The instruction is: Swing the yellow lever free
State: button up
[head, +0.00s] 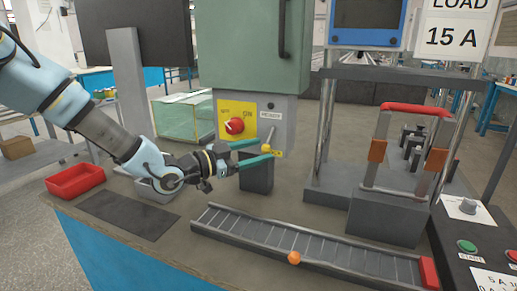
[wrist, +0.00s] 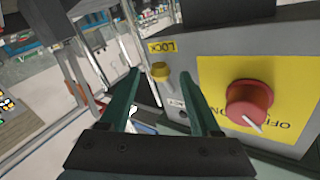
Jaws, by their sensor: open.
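The yellow lever shows in the head view as a small yellow knob (head: 267,149) with a pale rod, low on the front of the grey switch box (head: 283,112). My gripper (head: 263,150) is open, its two teal fingers reaching from the left toward the knob. In the wrist view the yellow knob (wrist: 160,72) appears between the two fingertips (wrist: 160,82), beside a yellow LOCK label (wrist: 162,47). The fingers do not close on it. I cannot tell whether the knob lies between the tips or just beyond them.
A red rotary knob (head: 235,126) on a yellow plate sits close by on the box; it shows large in the wrist view (wrist: 250,103). A dark grey block (head: 257,176) stands below the gripper. A roller track (head: 300,243) and a red-handled frame (head: 415,109) are to the right.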

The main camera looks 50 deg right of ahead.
jog(key=shift+s+d, duration=0.15)
jog(key=shift+d, duration=0.25)
grip_shut()
dwell(0.4)
